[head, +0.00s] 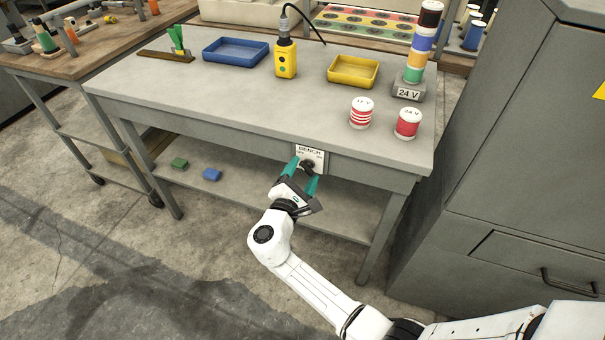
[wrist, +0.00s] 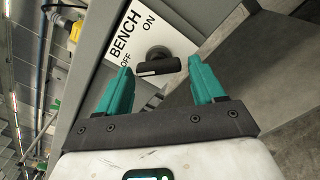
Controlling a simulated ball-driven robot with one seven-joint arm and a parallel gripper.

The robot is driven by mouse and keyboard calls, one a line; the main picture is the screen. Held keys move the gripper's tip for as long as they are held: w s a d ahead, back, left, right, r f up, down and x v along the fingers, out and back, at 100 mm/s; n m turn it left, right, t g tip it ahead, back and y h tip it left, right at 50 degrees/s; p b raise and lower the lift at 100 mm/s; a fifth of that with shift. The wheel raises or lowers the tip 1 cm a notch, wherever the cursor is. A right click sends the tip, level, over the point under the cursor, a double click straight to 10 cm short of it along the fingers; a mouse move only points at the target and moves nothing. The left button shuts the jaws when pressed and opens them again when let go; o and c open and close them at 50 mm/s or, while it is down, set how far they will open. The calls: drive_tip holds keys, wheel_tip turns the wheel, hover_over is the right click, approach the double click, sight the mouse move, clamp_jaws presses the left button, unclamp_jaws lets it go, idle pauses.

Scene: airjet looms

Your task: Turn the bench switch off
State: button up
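The bench switch is a black rotary knob (head: 308,167) on a white plate (head: 317,154) marked BENCH, on the front edge of the grey bench. In the wrist view the knob (wrist: 160,64) has a bar-shaped handle with a small pale mark. The plate (wrist: 118,50) reads OFF and ON there. I cannot tell for sure which word the handle points to. My gripper (head: 303,174) is in front of the switch with its teal fingers apart. In the wrist view the gripper (wrist: 160,72) is open and empty, one finger either side of the knob, with no clear contact.
On the grey bench (head: 200,85) stand a blue tray (head: 236,42), a yellow tray (head: 353,60), a yellow hanging control box (head: 286,62), a stacked light (head: 418,45) and two red-and-white spools (head: 361,113). A grey cabinet (head: 530,130) stands close on the right. The floor at left is open.

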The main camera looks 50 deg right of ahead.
drive_tip(key=shift+o, duration=0.6)
drive_tip(key=v, duration=1)
drive_tip(key=shift+a, duration=0.35)
drive_tip(key=shift+s+r, duration=0.1)
drive_tip(key=shift+s, duration=0.05)
drive_tip(key=s+d+f+m+g+y+p, duration=0.1)
drive_tip(key=s+f+m+g+y+p, duration=0.15)
drive_tip(key=s+m+y, duration=0.5)
drive_tip(key=s+d+f+m+g+y+p, duration=0.1)
drive_tip(key=s+m+g+y+p, duration=0.25)
drive_tip(key=s, duration=0.75)
drive_tip(key=s+a+r+m+y, duration=0.2)
drive_tip(key=s+a+r+y, duration=0.1)
drive_tip(key=s+a+y, duration=0.1)
drive_tip(key=a+y, duration=0.1)
drive_tip(key=a, duration=0.1)
drive_tip(key=shift+s+a+m+t+y+p, duration=0.25)
drive_tip(key=shift+s+m+t+y+p, duration=0.05)
drive_tip(key=shift+t+y+p, duration=0.1)
